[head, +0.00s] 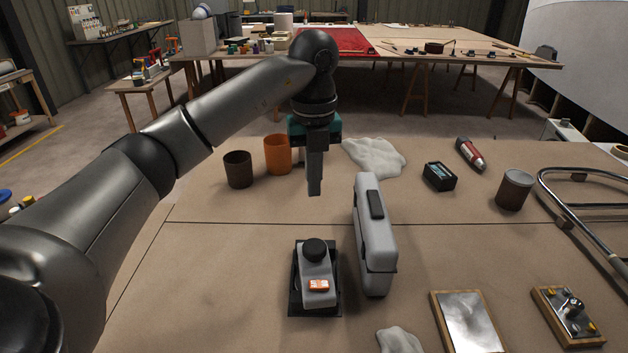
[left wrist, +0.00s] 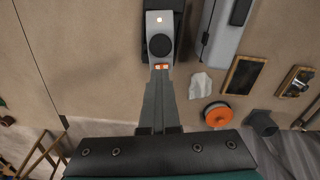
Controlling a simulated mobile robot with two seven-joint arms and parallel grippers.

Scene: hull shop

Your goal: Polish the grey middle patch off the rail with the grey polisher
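The grey polisher (head: 316,265) has a black round knob and an orange label. It sits upright on a dark base plate (head: 299,312) on the bench. It also shows at the top of the left wrist view (left wrist: 160,22). My left gripper (head: 315,192) hangs above and beyond the polisher, pointing down, apart from it. Its fingers (left wrist: 161,72) look together, with nothing between them. The bent metal rail (head: 583,211) lies at the right edge, partly cut off; I cannot make out a grey patch on it. My right gripper is not in view.
A grey case (head: 375,240) stands close right of the polisher. A framed metal plate (head: 468,322), a knob box (head: 568,316) and a white cloth (head: 399,341) lie nearer. Two cups (head: 238,170), a black box (head: 439,176) and a brown can (head: 514,189) stand farther back. Bench left of the polisher is clear.

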